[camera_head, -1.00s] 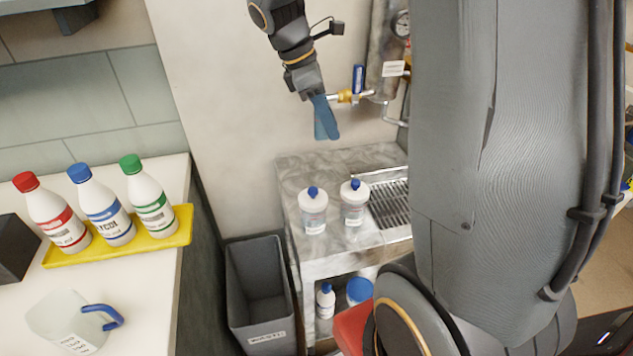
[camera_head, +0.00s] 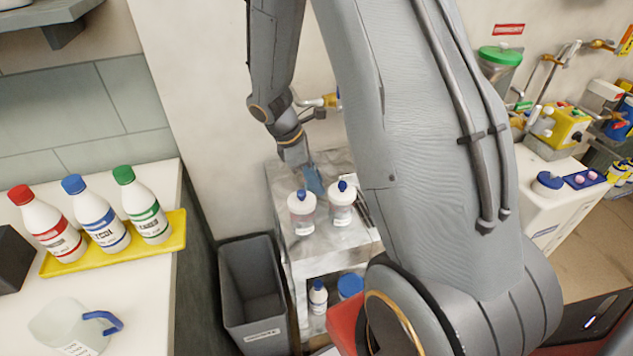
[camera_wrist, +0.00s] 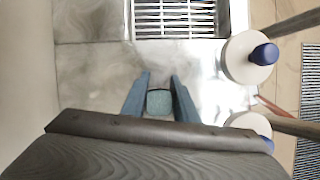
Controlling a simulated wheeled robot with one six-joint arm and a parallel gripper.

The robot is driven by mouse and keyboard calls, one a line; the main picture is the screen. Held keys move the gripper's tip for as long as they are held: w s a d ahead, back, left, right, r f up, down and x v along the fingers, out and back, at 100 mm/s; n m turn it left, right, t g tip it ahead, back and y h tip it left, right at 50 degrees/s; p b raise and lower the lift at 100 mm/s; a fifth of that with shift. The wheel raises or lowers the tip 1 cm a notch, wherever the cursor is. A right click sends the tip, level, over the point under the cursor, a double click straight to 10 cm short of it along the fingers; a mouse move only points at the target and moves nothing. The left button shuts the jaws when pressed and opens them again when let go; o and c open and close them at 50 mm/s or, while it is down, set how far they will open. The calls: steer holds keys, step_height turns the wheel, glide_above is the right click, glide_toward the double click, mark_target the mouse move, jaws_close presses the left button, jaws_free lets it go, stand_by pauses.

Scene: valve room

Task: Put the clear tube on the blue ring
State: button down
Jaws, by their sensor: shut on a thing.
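My gripper (camera_head: 313,180) is low over the grey stone-topped stand, just behind two white-and-clear bottles. In the wrist view, my gripper's two blue fingers (camera_wrist: 159,95) close on a small grey-teal, see-through-looking piece (camera_wrist: 159,102). It appears to be the clear tube, seen end-on, with most of its shape hidden. In the head view the fingers and bottles hide it. A dark blue round piece (camera_head: 548,182) lies on the white counter at right. It may be the blue ring, but it is too small to be sure.
The two blue-capped bottles (camera_head: 302,212) (camera_head: 342,205) stand close to my gripper. A drain grate (camera_wrist: 175,18) is set in the stand. A grey bin (camera_head: 252,290) stands left of it. A yellow tray (camera_head: 175,240) with three bottles and a jug (camera_head: 65,325) are on the left counter.

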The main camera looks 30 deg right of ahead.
steer(key=shift+f, duration=0.6)
steer(key=shift+f, duration=0.15)
steer(key=c, duration=1.4)
jaws_free()
